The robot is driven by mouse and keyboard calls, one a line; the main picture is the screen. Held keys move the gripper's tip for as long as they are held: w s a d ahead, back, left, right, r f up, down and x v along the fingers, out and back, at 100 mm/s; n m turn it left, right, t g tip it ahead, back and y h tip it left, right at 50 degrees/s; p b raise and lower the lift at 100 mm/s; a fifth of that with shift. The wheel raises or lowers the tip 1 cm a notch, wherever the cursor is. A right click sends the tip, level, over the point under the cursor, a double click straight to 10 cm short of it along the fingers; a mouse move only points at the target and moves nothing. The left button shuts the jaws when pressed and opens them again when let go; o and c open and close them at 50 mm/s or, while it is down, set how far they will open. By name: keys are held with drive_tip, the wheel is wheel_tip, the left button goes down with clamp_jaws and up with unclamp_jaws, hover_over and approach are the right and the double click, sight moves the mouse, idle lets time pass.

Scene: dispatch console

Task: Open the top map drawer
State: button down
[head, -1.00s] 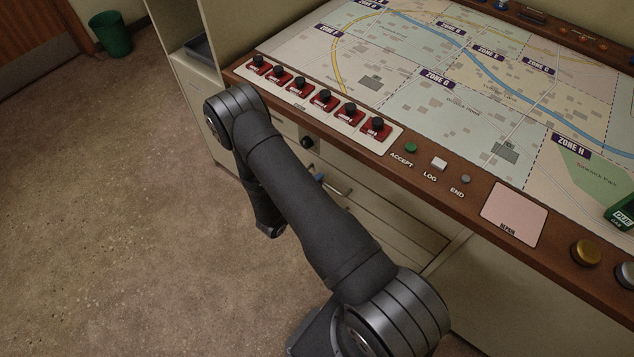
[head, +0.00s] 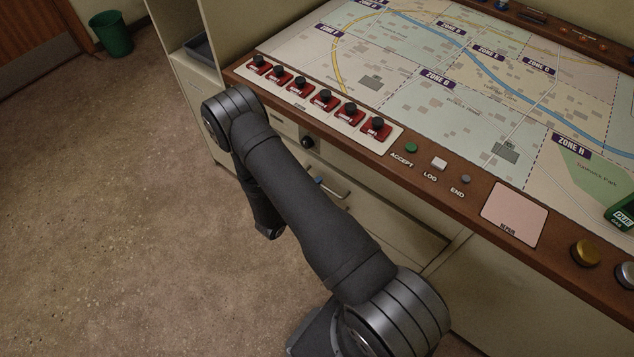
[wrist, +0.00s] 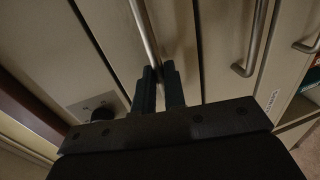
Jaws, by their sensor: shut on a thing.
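The top map drawer (wrist: 115,25) has a pale front with a long metal bar handle (wrist: 143,30). My gripper (wrist: 158,72) is shut on this handle in the wrist view, with a dark finger on either side of the bar. In the head view my forearm hides most of the gripper; a small blue tip shows beside the metal handle (head: 338,192) under the console. The drawer front (head: 375,205) appears to stand out a little from the cabinet; how far is hard to tell.
Another bar handle (wrist: 250,45) sits on the neighbouring front. A black knob (wrist: 103,112) is beside the top drawer. The console edge (head: 450,195) overhangs the drawers, with red switches (head: 325,98) above. The floor (head: 120,220) at left is clear.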

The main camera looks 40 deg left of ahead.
drive_tip(key=f+v, duration=0.2)
drive_tip(key=v, duration=0.9)
drive_tip(key=s+f+v, duration=0.1)
drive_tip(key=f+v, duration=0.1)
drive_tip(key=v, duration=0.9)
drive_tip(key=shift+s+f, duration=0.2)
drive_tip(key=shift+f, duration=0.1)
drive_tip(key=c, duration=1.5)
unclamp_jaws()
drive_tip(key=v, duration=1.7)
drive_tip(key=shift+s, duration=0.2)
